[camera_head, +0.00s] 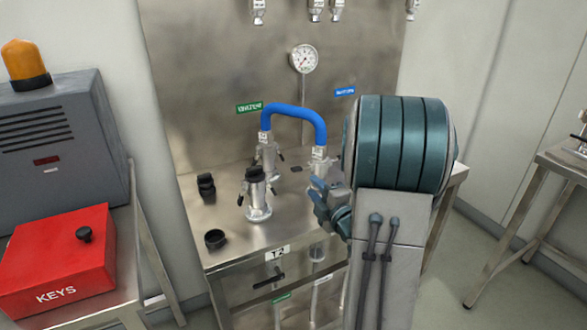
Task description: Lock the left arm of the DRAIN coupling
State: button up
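Several metal couplings stand on the steel bench. A blue hose (293,111) arches between a left rear coupling (266,153) and a right coupling (319,160). A front coupling (258,208) with a black top and small side arms stands upright on the bench. I cannot read which one is marked DRAIN, nor tell whether its arms are locked. My gripper (320,200) is by the bench's right part, close to the right coupling and partly hidden by my own arm. Contact and finger opening cannot be made out.
The steel bench (219,258) carries a loose black cap (206,186) and a black ring (215,239). A pressure gauge (303,59) is on the back panel. A red KEYS box (55,268) and a grey cabinet (50,140) stand left. Another table (567,164) is right.

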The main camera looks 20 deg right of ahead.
aim_at(298, 171)
jog(key=w, duration=0.4)
jog(key=w+p, duration=0.1)
jog(key=w, duration=0.7)
jog(key=shift+w+a+p, duration=0.3)
jog(key=shift+w, duration=0.05)
grip_shut()
